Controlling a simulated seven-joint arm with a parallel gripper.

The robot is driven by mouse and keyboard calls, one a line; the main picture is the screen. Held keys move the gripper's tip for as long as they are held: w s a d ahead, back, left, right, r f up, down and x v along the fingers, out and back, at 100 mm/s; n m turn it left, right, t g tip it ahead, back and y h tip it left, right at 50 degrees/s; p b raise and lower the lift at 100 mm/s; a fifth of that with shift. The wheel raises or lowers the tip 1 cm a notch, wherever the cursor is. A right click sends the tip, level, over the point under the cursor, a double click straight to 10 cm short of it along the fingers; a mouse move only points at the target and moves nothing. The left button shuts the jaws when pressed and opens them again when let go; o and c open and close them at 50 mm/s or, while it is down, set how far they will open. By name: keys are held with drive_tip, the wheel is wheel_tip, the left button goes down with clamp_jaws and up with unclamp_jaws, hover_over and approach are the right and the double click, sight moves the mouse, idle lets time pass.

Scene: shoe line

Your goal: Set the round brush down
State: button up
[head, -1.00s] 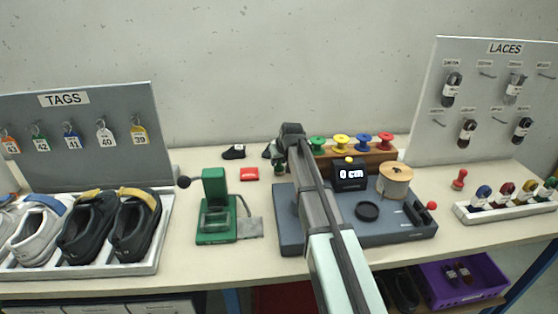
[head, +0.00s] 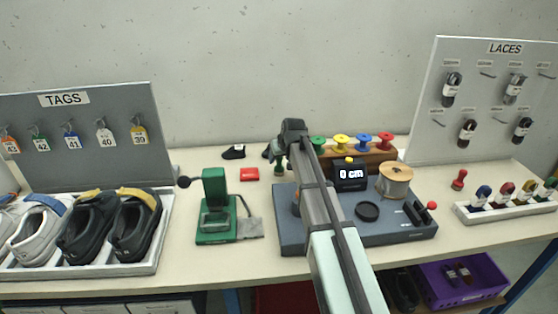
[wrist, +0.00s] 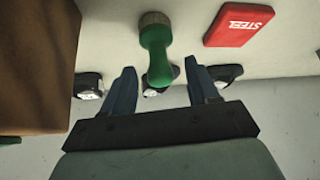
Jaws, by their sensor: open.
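The round brush (wrist: 157,50) has a green handle and a round tan bristle head. In the wrist view it stands bristles down on the table, its handle end toward my gripper (wrist: 160,66). My fingers are open on either side of the handle, with a gap on both sides. In the head view a small green part of the brush (head: 280,168) shows beside my gripper (head: 281,152); my arm hides much of that area.
A wooden spool rack (head: 375,158) and the grey measuring device (head: 400,230) are to the right, a green press (head: 214,205) to the left.

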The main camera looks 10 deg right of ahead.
drive_tip(key=v, duration=0.9)
drive_tip(key=shift+s+r, duration=0.15)
drive_tip(key=shift+r, duration=0.15)
